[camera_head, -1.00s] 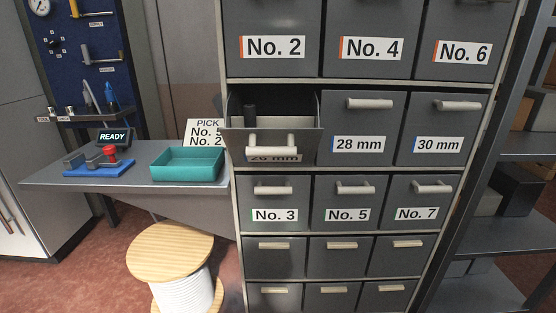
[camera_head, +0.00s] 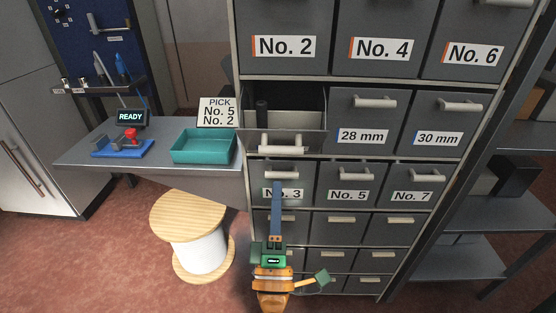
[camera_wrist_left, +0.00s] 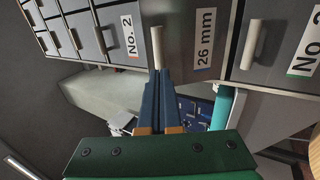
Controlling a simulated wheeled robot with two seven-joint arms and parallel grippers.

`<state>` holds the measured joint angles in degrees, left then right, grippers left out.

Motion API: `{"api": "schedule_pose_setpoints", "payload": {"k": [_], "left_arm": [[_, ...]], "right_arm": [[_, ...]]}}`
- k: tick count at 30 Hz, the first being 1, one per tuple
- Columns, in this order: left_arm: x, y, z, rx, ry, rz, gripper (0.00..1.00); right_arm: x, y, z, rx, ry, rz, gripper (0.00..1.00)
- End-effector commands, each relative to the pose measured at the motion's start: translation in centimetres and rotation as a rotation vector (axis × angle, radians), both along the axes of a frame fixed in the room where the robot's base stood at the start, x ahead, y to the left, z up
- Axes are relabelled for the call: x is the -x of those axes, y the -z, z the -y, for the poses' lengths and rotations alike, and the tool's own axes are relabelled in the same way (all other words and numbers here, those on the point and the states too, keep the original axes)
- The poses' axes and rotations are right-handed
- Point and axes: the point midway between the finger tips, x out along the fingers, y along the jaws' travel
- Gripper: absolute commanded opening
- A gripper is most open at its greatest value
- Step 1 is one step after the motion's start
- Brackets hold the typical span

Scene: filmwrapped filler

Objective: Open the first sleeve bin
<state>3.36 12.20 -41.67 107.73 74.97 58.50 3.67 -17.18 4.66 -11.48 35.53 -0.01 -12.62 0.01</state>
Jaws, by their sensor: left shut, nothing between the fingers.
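The 26 mm sleeve bin (camera_head: 312,143) stands pulled out of the cabinet in the head view, its top open. A dark upright cylinder (camera_head: 262,111) shows inside, and a pale handle (camera_head: 281,148) is on its front. In the wrist view its label (camera_wrist_left: 204,38) reads 26 mm. My left gripper (camera_head: 277,184) is shut and empty, its blue fingers pointing up in front of the No. 3 bin. In the wrist view the shut fingertips (camera_wrist_left: 158,76) appear close to the end of a pale handle (camera_wrist_left: 156,48); I cannot tell whether they touch. My right gripper is not in view.
Closed bins 28 mm (camera_head: 363,120) and 30 mm (camera_head: 438,125) are to the right. No. 3, No. 5 (camera_head: 349,182) and No. 7 are closed below. A teal tray (camera_head: 204,146) and a PICK sign (camera_head: 217,112) are on the left shelf, above a spool (camera_head: 190,222).

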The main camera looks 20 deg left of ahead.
Motion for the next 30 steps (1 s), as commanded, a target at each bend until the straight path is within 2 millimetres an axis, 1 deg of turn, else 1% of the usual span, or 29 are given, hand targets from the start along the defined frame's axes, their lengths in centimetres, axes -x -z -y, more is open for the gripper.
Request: {"api": "schedule_pose_setpoints", "payload": {"k": [1,3,6,10,14,23,26,30], "left_arm": [[-0.9,-1.0,-0.3,-0.003,-0.001,0.003,0.0],[-2.1,-1.6,-0.6,-0.003,0.0,0.003,0.0],[-3.4,-2.3,-1.0,-0.003,-0.001,0.001,0.0],[-4.5,-2.7,-1.3,-0.002,0.0,0.0,0.0],[-4.8,-2.8,-1.4,-0.002,0.0,-0.001,0.0],[-4.8,-2.8,-1.4,-0.001,0.0,-0.004,0.0],[-5.0,-3.6,-1.4,0.003,0.0,-0.02,0.0],[-5.3,-4.8,-1.5,0.017,-0.001,-0.065,0.0]], "right_arm": [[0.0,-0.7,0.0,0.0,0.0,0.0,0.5],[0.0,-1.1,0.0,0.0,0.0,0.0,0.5],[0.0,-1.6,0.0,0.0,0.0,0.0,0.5],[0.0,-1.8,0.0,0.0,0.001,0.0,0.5],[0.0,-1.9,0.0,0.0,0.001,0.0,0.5],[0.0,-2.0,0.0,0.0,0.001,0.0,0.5],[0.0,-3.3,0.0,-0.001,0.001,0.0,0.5],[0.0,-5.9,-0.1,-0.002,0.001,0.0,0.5]]}}
